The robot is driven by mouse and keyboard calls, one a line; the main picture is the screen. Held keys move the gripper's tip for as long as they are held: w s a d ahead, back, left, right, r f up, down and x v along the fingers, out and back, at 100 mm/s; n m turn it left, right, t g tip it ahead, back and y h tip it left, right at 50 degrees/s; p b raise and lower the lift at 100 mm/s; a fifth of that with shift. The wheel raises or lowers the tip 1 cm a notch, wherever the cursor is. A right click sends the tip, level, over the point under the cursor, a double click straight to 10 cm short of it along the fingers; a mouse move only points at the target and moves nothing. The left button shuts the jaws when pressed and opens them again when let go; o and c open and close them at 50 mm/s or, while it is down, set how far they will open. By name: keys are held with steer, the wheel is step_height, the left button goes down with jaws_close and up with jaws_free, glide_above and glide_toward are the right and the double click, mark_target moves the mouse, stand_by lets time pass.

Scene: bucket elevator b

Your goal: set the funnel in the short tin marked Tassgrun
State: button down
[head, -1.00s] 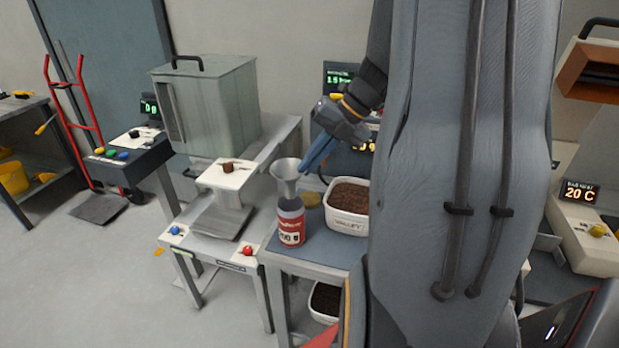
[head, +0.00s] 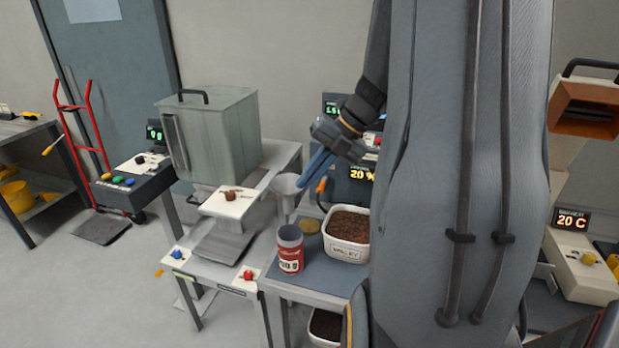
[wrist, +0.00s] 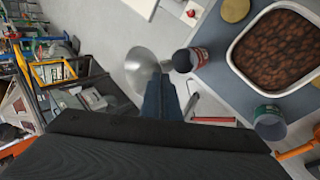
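The grey metal funnel (head: 285,184) hangs at the tips of my gripper (head: 302,180), up and behind the red tin in the head view. In the wrist view the funnel (wrist: 142,66) shows its wide cone at the fingertips, and the blue fingers (wrist: 161,84) look closed on its edge. A red tin with a pale label (head: 290,252) stands upright and open on the blue-grey table; it also shows in the wrist view (wrist: 197,57), right of the funnel and apart from it. A green tin (wrist: 269,122) stands near the white tub. Neither tin's name is readable.
A white tub of brown granules (head: 347,250) and a round tan lid (head: 311,243) sit beside the red tin. The bucket elevator stand (head: 225,240), with its large grey-green bin (head: 212,135), is to the left. My arm hides the table's right side.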

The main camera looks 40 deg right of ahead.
steer(key=shift+r+p, duration=1.7)
steer(key=shift+r, duration=0.65)
